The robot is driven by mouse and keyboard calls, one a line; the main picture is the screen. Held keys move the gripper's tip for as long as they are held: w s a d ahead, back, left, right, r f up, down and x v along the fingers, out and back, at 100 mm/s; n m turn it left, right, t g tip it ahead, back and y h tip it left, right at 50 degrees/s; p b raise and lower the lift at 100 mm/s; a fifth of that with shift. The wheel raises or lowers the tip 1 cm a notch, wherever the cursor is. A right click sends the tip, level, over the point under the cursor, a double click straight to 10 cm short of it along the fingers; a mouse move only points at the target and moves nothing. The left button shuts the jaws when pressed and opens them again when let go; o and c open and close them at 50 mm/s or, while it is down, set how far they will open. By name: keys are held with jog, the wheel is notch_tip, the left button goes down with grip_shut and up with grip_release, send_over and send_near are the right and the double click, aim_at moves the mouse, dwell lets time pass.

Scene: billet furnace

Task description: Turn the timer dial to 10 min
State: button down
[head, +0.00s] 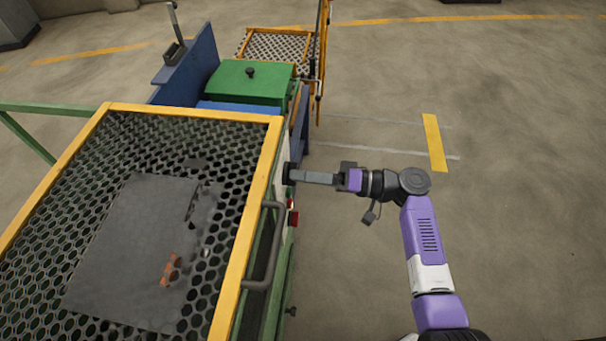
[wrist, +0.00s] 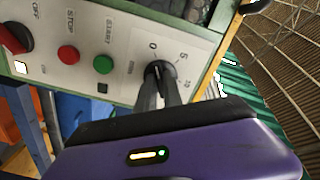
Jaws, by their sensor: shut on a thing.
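The timer dial (wrist: 155,69) is a dark knob on a pale control panel (wrist: 122,28), with the marks 0, 5 and 10 around it in the wrist view. My gripper (wrist: 160,80) has its two dark fingers closed on the knob from the front. The fingers and the purple gripper body hide much of the knob, and I cannot tell which mark its pointer is at. In the head view my gripper (head: 291,174) reaches left to the panel side of the machine, and the dial face is hidden there.
Left of the dial are a green START button (wrist: 103,64), a red STOP button (wrist: 68,56) and a red-and-black switch (wrist: 14,38) marked OFF. In the head view a yellow-framed mesh guard (head: 190,112) with a grey handle (head: 270,248) stands close by. The floor to the right is clear.

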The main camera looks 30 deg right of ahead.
jog(key=shift+m+p, duration=0.3)
jog(key=m+p, duration=1.4)
jog(key=m, duration=0.9)
jog(key=shift+d+r, duration=0.1)
jog(key=shift+r, duration=0.05)
dwell(0.6)
jog(key=c, duration=1.5)
grip_release()
jog(key=shift+b+v, duration=0.5)
jog(key=shift+v, duration=3.35)
